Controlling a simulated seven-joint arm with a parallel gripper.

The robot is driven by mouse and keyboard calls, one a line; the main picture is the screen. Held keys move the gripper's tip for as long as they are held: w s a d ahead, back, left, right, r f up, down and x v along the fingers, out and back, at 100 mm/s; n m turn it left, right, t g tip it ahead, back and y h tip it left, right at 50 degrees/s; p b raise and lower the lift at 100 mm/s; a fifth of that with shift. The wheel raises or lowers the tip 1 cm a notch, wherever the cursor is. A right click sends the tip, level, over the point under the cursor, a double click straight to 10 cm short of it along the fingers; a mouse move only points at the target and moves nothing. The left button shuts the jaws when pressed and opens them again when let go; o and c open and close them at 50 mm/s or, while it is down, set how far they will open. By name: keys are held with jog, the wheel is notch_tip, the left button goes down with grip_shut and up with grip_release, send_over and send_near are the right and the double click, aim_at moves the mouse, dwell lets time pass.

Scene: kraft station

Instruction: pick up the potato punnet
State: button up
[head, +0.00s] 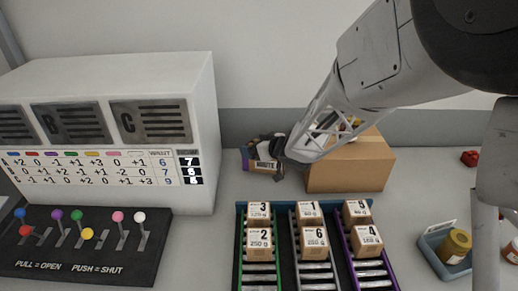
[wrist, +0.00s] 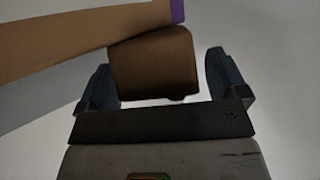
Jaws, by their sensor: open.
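I cannot make out a clear potato punnet. A small purple-edged, labelled pack (head: 260,161) stands at the back of the counter, left of the cardboard box; my gripper partly hides it. My gripper (head: 268,147) is at this pack, with its fingertips hard to make out in the head view. In the wrist view my gripper (wrist: 163,88) is open, with two blue-grey fingers apart. A dark brown blocky thing (wrist: 155,62) shows between them, with visible gaps on both sides. I cannot tell whether it is the punnet. A purple edge (wrist: 178,10) shows above it.
A cardboard box (head: 350,168) stands close to the right of my gripper. A rack (head: 240,224) of numbered small boxes is in front. A lever panel (head: 90,250) and white cabinet (head: 190,120) are at left. A blue tray (head: 430,262) with a jar is at right.

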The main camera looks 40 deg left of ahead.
jog(key=shift+c, duration=0.4)
jog(key=c, duration=1.1)
jog(key=shift+o, duration=0.2)
jog(key=shift+r, duration=0.1)
jog(key=shift+r, duration=4.9)
